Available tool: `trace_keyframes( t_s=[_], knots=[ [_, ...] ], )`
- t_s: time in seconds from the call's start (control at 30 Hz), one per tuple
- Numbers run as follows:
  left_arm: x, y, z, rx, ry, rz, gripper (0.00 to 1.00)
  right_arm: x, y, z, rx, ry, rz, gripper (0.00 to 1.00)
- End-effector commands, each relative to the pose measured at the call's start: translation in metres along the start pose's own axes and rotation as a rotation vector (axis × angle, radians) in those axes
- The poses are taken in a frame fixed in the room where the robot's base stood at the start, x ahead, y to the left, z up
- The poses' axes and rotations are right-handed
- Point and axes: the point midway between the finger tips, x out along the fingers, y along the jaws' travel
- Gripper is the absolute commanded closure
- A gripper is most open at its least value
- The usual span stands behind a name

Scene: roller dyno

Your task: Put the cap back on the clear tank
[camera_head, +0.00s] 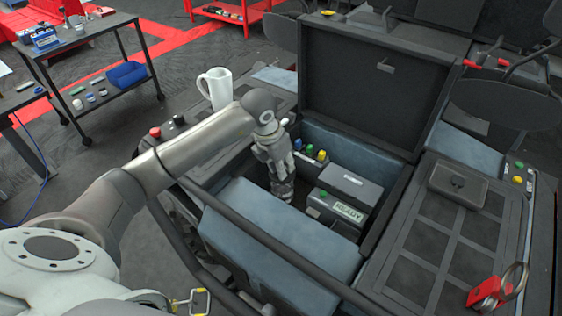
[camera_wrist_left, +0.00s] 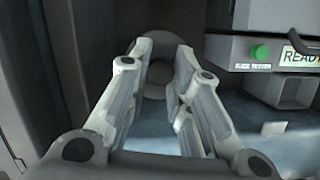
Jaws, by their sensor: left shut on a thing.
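My left gripper (camera_head: 284,190) reaches down into the open bay of the machine. In the left wrist view its two fingers (camera_wrist_left: 160,75) close around a dark grey round thing (camera_wrist_left: 155,86), mostly between and behind the fingertips. It may be the cap, but I cannot tell for sure. In the head view the held thing is hidden by the gripper. I cannot make out a clear tank in either view. My right gripper is not in view.
A grey box with a READY label (camera_head: 348,211) stands just right of my gripper, beside coloured caps (camera_head: 310,151). The raised black lid (camera_head: 365,85) stands behind. A white jug (camera_head: 216,88) is on the left deck. A dark bar (camera_head: 270,240) crosses in front.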

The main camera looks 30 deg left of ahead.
Motion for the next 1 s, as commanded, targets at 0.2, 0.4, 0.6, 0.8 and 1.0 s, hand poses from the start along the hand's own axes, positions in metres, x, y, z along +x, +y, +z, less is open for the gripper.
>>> trace_keyframes(
  t_s=[0.2, 0.4, 0.6, 0.8, 1.0],
  knots=[
    [-0.0003, 0.0001, 0.0001, 0.0, -0.001, 0.0, 0.97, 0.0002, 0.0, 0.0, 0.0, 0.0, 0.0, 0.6],
    [-0.0001, 0.0002, 0.0001, 0.0, -0.001, 0.001, 0.97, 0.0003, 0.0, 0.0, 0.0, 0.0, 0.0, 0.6],
    [0.0017, 0.0006, -0.0003, 0.001, -0.001, 0.002, 0.97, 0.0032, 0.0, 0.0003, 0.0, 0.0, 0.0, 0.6],
    [0.0029, 0.0009, -0.0006, 0.0, -0.001, 0.002, 0.97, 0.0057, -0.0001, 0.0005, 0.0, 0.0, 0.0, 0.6],
    [0.0026, 0.0007, -0.0006, 0.0, -0.001, 0.001, 0.97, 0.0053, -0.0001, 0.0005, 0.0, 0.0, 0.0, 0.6]
  ],
)
